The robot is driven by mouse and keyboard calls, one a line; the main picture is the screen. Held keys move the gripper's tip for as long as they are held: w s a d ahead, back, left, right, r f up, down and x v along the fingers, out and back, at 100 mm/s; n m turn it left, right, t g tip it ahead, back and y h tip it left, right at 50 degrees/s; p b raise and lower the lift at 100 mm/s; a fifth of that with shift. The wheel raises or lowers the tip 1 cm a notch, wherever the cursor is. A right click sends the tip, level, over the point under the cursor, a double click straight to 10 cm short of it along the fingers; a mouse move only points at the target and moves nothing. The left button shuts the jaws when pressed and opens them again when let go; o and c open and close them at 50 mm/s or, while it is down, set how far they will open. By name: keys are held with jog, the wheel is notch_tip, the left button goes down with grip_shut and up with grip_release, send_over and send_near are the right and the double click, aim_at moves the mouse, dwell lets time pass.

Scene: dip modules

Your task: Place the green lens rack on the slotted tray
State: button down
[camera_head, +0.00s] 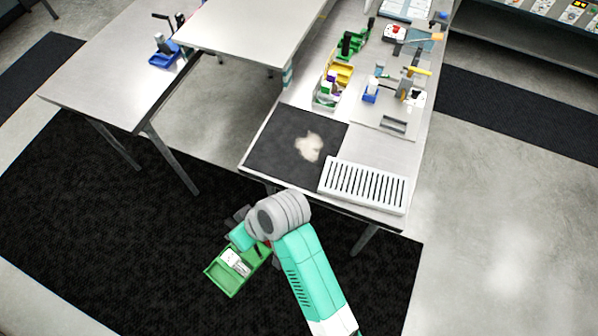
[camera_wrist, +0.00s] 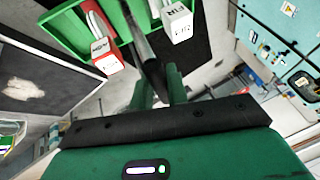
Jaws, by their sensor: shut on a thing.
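The green lens rack (camera_head: 222,278) is a shallow green tray with pale pieces in it, held out over the dark floor mat, in front of the bench. My gripper (camera_head: 262,246) is shut on it at its upper right end. In the wrist view the rack (camera_wrist: 66,27) fills the top, with a red-and-white block and white blocks in it. My gripper's fingers (camera_wrist: 160,88) reach up to its near edge, and their contact is partly hidden. The slotted tray (camera_head: 365,203) is white with a row of dark slots. It lies empty at the bench's near right corner, apart from the rack.
A dark mat with a pale patch (camera_head: 285,135) lies left of the slotted tray. Behind are a yellow bin (camera_head: 341,73), a small blue container (camera_head: 370,94) and a tool stand (camera_head: 405,85). A second table (camera_head: 105,80) stands at left.

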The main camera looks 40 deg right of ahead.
jog(key=s+d+f+b, duration=0.1)
jog(key=s+d+b, duration=0.25)
jog(key=d, duration=0.75)
jog(key=s+d+b, duration=0.2)
jog(key=s+d, duration=0.2)
jog(key=d, duration=0.7)
jog(key=s+d+b, duration=0.4)
jog(key=s+d, duration=0.9)
jog(key=s, duration=0.4)
jog(key=w+d+f+b, duration=0.2)
jog(key=w, duration=0.5)
jog(key=w+d+f+b, duration=0.2)
jog(key=w+f, duration=0.1)
jog(key=w, duration=0.5)
jog(key=shift+w+d+f+b, duration=0.3)
jog(key=shift+d+b, duration=0.05)
jog(key=shift+d, duration=0.05)
jog(key=c, duration=1.4)
grip_release()
jog(key=shift+o, duration=0.2)
